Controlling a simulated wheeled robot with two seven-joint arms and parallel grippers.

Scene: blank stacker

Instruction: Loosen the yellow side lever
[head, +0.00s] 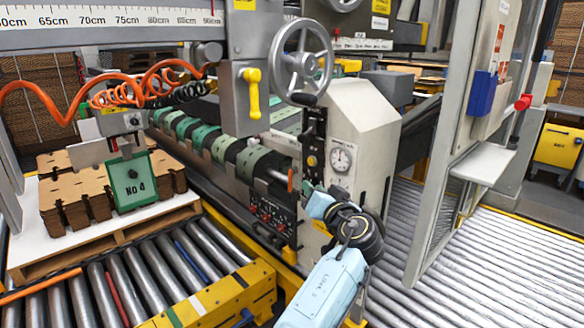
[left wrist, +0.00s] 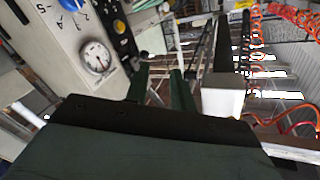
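The yellow side lever (head: 253,92) is on the front of a grey housing below the ruler beam in the head view, its grip pointing down. My left gripper (head: 308,190) is below and to the right of the lever, apart from it, in front of the machine by the gauge; its fingers are hard to make out there. In the left wrist view its two dark green fingers (left wrist: 159,76) stand apart with nothing held between them. I cannot make out the lever in the left wrist view. My right gripper is in neither view.
A spoked handwheel (head: 301,62) is just right of the lever. A round gauge (head: 341,158) and the machine's pale side panel (head: 368,122) are close to my left gripper. Orange coiled hoses (head: 140,88) are to the left. Rollers (head: 480,270) are at the right.

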